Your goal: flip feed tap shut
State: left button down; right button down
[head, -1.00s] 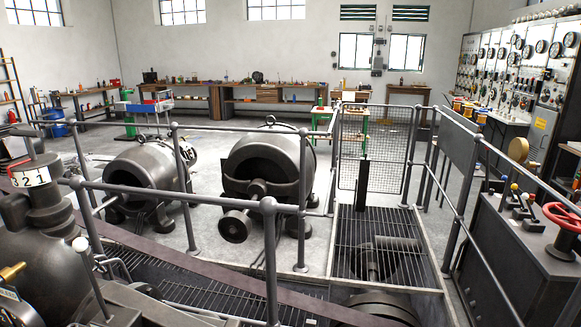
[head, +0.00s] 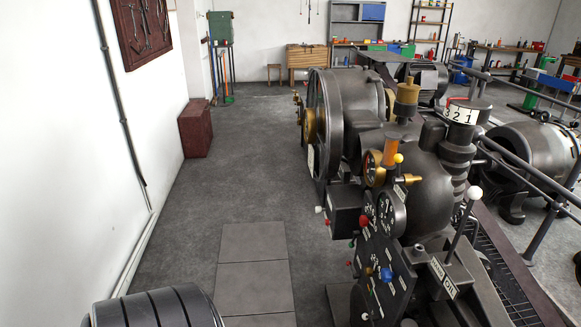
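The feed tap is not marked clearly enough for me to pick it out. A dark machine (head: 425,185) stands right of centre in the head view. It carries a brass-topped cup with an amber section (head: 391,152). Below this are a brass fitting (head: 405,179) and a small yellow knob (head: 398,158). A lever with a white knob (head: 474,192) rises from the front right of the machine, tilted. A dark panel with gauges and coloured knobs (head: 385,272) faces the near side. Neither of my grippers is in view.
Clear grey floor (head: 240,160) runs along the machine's left side, with paler floor plates (head: 254,265). A dark red box (head: 195,128) stands by the left wall. A ribbed dark cylinder (head: 155,308) is at the bottom left. Railings (head: 530,170) and a round machine (head: 525,150) are at right.

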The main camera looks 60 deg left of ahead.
aim_at(353, 240)
jog(key=u, duration=1.3)
